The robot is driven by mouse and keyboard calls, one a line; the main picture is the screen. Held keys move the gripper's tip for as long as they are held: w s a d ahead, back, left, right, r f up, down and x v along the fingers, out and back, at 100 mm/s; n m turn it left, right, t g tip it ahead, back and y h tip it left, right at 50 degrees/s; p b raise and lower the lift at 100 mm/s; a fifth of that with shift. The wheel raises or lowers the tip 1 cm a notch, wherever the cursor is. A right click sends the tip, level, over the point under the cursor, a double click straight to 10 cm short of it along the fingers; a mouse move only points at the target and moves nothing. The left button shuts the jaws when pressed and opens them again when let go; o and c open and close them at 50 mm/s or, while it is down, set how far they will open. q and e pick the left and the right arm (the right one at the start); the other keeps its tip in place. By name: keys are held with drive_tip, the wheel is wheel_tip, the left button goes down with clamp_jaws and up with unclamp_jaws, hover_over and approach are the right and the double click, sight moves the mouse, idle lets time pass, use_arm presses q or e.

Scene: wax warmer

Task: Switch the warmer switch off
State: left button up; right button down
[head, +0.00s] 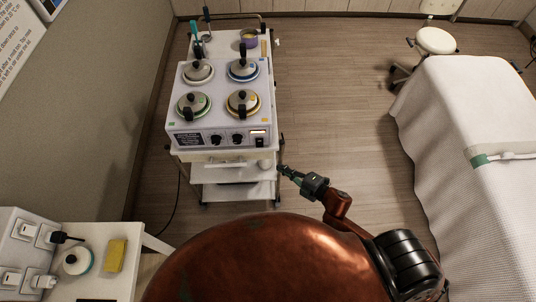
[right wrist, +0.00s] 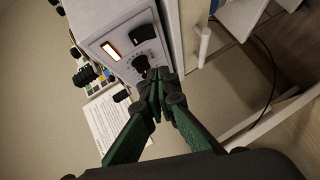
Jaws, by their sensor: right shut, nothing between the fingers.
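The wax warmer (head: 225,142) stands on a white trolley, with four lidded pots on top. Its front panel has a black warmer switch (head: 260,142) at the right end, below a lit indicator (head: 258,131). In the right wrist view the switch (right wrist: 143,34) and glowing indicator (right wrist: 109,50) show up close. My right gripper (head: 283,169) is to the right of and below the panel in the head view. In the right wrist view its green fingers (right wrist: 156,80) are shut and empty, and overlap the panel's edge near a knob (right wrist: 141,62). Contact cannot be told. My left gripper is out of view.
The trolley (head: 235,191) has lower shelves and a white handle (right wrist: 203,45). A bed with a white cover (head: 450,120) is at the right, and a side table (head: 140,245) at the lower left. The wooden floor between trolley and bed is clear.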

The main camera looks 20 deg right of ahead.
sight(260, 142)
drive_tip(key=w+d+f+x, duration=0.1)
drive_tip(key=d+x, duration=0.1)
drive_tip(key=x, duration=1)
drive_tip(key=shift+w+p, duration=0.3)
drive_tip(key=shift+w, duration=0.15)
drive_tip(key=shift+d, duration=0.15)
